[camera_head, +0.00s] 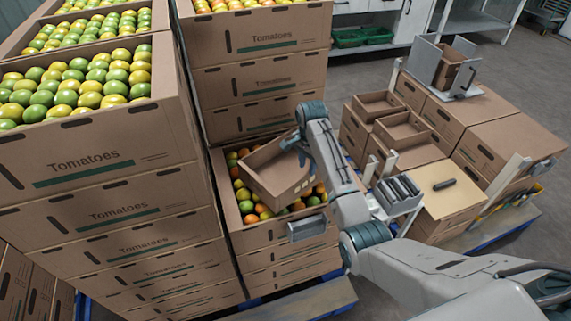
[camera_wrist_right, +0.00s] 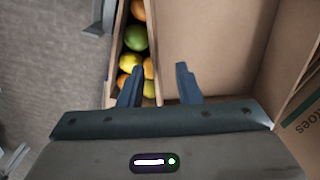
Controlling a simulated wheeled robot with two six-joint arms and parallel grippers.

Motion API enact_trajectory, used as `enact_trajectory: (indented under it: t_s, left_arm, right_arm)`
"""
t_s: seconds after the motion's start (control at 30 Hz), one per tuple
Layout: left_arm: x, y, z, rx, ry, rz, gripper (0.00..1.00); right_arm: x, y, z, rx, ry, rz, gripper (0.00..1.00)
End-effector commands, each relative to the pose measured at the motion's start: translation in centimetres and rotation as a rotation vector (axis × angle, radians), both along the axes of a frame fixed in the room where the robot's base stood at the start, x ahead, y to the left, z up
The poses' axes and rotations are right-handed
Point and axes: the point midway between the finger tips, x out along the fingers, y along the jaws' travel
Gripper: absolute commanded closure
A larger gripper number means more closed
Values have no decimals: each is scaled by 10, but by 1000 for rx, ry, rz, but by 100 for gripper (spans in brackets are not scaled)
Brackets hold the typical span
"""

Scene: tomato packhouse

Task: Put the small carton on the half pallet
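An open, empty brown small carton (camera_head: 268,178) sits tilted on the tomatoes in the top crate of the middle stack. Its inside (camera_wrist_right: 215,40) also shows in the right wrist view. My right gripper (camera_head: 301,150) is at the carton's far right corner. In the wrist view its fingers (camera_wrist_right: 160,75) are apart, with the carton's thin wall between them and gaps visible on both sides. My left gripper is out of view. A blue-edged pallet (camera_head: 525,217) on the right carries cartons; I cannot tell for sure that it is the half pallet.
Tall stacks of tomato crates (camera_head: 100,165) stand left and behind. The crate under the carton (camera_head: 228,215) holds tomatoes. Small open cartons (camera_head: 402,128), closed cartons (camera_head: 505,140) and a grey-panelled fixture (camera_head: 423,62) stand on the right. Another pallet deck (camera_head: 310,302) shows at the bottom.

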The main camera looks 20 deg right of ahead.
Motion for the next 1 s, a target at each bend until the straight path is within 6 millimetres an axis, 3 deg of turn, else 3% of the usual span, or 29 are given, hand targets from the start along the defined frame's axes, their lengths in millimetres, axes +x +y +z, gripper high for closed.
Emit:
enact_trajectory:
  t_s: [0.13,0.37,0.5,0.63,0.93,1.0]
  left_arm:
    - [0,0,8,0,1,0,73]
    - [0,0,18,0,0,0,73]
    - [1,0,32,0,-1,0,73]
    - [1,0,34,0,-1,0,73]
    - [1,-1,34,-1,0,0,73]
    - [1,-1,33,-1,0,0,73]
  right_arm:
    - [0,0,-20,0,2,0,69]
    - [-2,0,-37,0,2,0,69]
    - [-3,-1,-56,0,2,0,69]
    - [-3,-1,-74,0,0,0,69]
    - [-3,-1,-82,0,-2,0,69]
    - [-3,-1,-82,0,-2,0,79]
